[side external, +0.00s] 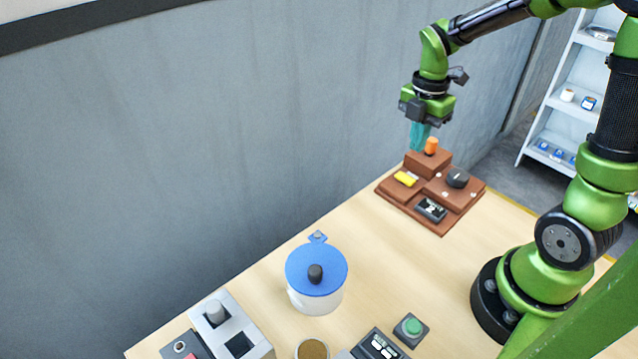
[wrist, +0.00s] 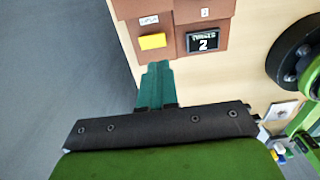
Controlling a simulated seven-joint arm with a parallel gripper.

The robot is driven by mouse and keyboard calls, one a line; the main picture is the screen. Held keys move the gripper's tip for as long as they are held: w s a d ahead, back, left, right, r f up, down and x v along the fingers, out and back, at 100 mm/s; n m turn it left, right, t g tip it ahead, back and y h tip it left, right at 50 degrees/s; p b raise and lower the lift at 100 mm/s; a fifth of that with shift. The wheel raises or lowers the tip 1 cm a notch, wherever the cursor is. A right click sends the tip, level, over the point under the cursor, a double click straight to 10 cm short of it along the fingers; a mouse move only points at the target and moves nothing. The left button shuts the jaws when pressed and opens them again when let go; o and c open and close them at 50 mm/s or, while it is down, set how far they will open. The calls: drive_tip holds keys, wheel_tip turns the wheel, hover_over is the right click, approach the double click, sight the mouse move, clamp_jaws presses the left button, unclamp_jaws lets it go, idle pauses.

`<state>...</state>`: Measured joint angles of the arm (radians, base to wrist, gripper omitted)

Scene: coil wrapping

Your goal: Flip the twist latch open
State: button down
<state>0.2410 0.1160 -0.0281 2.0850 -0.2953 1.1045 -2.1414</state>
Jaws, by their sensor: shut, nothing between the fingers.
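A brown stepped board (side external: 415,217) stands at the far right end of the table. It carries a yellow block (side external: 405,178), an orange upright knob (side external: 431,146), a black knob (side external: 457,178) and a small black display (side external: 431,209). I cannot tell for sure which of these is the twist latch. My gripper (side external: 418,147) points down with its teal fingers shut and empty, above the back of the board beside the orange knob. In the wrist view the shut fingertips (wrist: 158,66) show just below the yellow block (wrist: 152,41) and the display (wrist: 202,41), which reads 2.
A white pot with a blue lid (side external: 317,264) stands mid-table. Grey blocks (side external: 232,325), a round brown-topped container (side external: 312,348), a green button (side external: 412,327) and a black panel (side external: 377,345) are near the front. A grey wall (side external: 200,150) runs behind the table.

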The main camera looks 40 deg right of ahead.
sight(410, 181)
wheel_tip(410, 181, down, 8)
drive_tip(key=shift+f, duration=0.25)
drive_tip(key=shift+s+f, duration=0.15)
drive_tip(key=shift+f, duration=0.15)
idle(0.4)
